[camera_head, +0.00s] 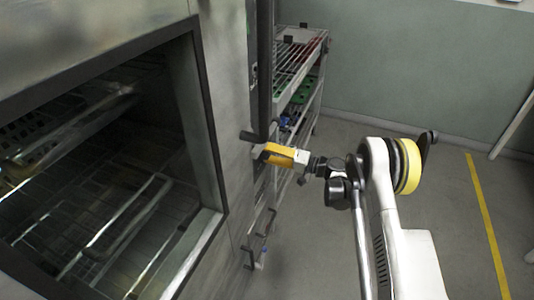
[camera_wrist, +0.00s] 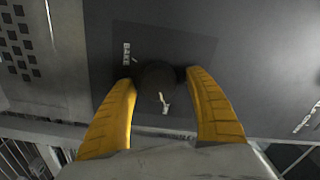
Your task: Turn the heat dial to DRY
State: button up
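The heat dial (camera_wrist: 157,76) is a round dark knob on a dark panel in the wrist view. A white label reading BAKE (camera_wrist: 126,54) stands to its left, and a small white mark (camera_wrist: 165,103) shows just below it. My gripper (camera_wrist: 158,78) has one yellow finger on each side of the dial, with dark tips that appear to press against it. In the head view my gripper (camera_head: 264,153) reaches left to the oven front, beside a dark handle; the dial is hidden there. I cannot read a DRY label.
The oven (camera_head: 218,120) stands open on the left with racks inside. A wire shelf cart (camera_head: 300,60) with red and green items is behind my gripper. More small lettering (camera_wrist: 305,118) shows at the panel's right. The floor on the right is clear, with a yellow line (camera_head: 484,215).

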jog(key=v, duration=1.2)
